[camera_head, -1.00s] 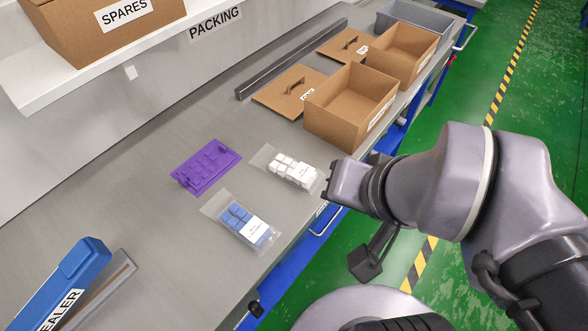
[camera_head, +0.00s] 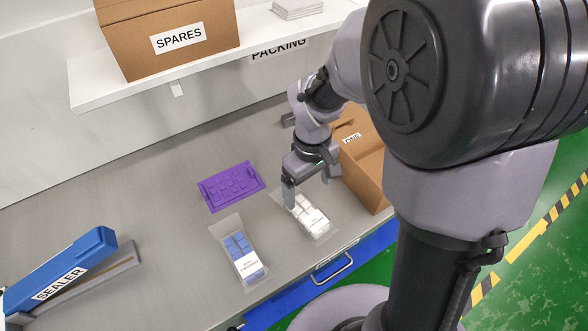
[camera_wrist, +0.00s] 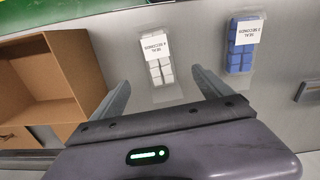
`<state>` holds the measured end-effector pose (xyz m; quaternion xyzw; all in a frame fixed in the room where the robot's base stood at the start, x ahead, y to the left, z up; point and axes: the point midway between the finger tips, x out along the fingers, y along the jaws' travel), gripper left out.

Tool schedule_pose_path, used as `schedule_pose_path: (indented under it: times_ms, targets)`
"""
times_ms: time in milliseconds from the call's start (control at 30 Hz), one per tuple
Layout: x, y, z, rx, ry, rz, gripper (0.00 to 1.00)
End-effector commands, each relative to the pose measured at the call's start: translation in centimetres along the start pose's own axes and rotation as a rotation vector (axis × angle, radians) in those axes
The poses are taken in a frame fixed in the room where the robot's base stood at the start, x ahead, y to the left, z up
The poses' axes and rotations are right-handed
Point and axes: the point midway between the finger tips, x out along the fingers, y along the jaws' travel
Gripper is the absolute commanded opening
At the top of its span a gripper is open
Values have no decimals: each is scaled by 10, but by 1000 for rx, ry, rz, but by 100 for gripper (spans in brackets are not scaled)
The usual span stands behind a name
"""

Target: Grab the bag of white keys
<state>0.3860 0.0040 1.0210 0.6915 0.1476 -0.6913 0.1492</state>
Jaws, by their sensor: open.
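The bag of white keys (camera_head: 308,216) lies flat on the grey bench, clear with a white label. In the wrist view the bag (camera_wrist: 158,68) lies ahead of and between my spread fingers. My gripper (camera_head: 308,180) is open and empty, pointing down just above the bag's far end; I cannot tell the exact height. The bag of blue keys (camera_head: 242,254) lies to the left of the white one, and it also shows in the wrist view (camera_wrist: 242,55).
A purple key tray (camera_head: 231,186) lies behind the bags. An open cardboard box (camera_head: 366,172) stands close to the right of my gripper. The blue sealer (camera_head: 62,268) is at the left. A shelf (camera_head: 105,92) with the SPARES box (camera_head: 165,45) overhangs the back.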

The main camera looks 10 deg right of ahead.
Motion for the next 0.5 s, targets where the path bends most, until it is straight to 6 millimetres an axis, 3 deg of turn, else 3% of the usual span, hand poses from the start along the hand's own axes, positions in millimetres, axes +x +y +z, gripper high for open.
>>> schedule_pose_path:
  times_ms: [33, 133, 367, 500]
  targets:
    - [23, 0, 0, 1, -3, -1, 89]
    - [49, 0, 1, 2, -2, -2, 89]
    - [74, 0, 0, 4, 1, 0, 89]
    - [98, 1, 1, 5, 0, -1, 89]
